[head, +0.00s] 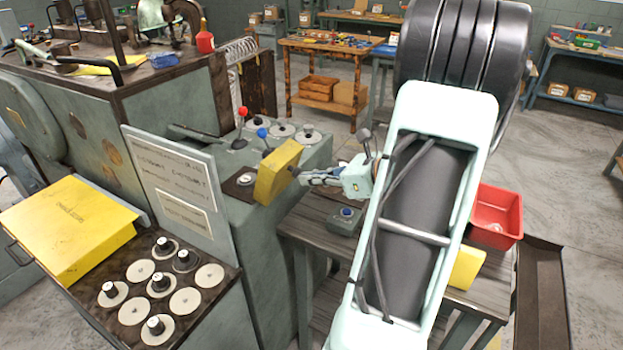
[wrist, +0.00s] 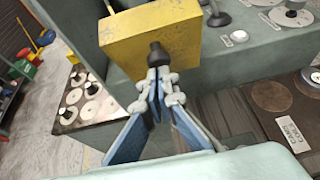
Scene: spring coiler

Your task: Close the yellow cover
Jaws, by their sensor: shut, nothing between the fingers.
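A yellow cover (head: 278,172) with a black knob stands tilted on the grey machine housing, near the middle of the head view. In the wrist view, the yellow cover (wrist: 155,36) fills the top centre, and its black knob (wrist: 158,56) points toward me. My gripper (head: 308,177) is shut, with its fingertips right at the knob. In the wrist view the gripper (wrist: 158,78) has its fingers together just below the knob; I cannot tell whether they touch it. A larger yellow lid (head: 72,225) with lettering lies at the lower left.
Levers with red (head: 243,112) and blue (head: 262,133) knobs rise behind the yellow cover. A sign plate (head: 180,190) and dial panel (head: 160,290) stand left. A small table holds a grey button box (head: 345,220); a red bin (head: 497,217) is at right.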

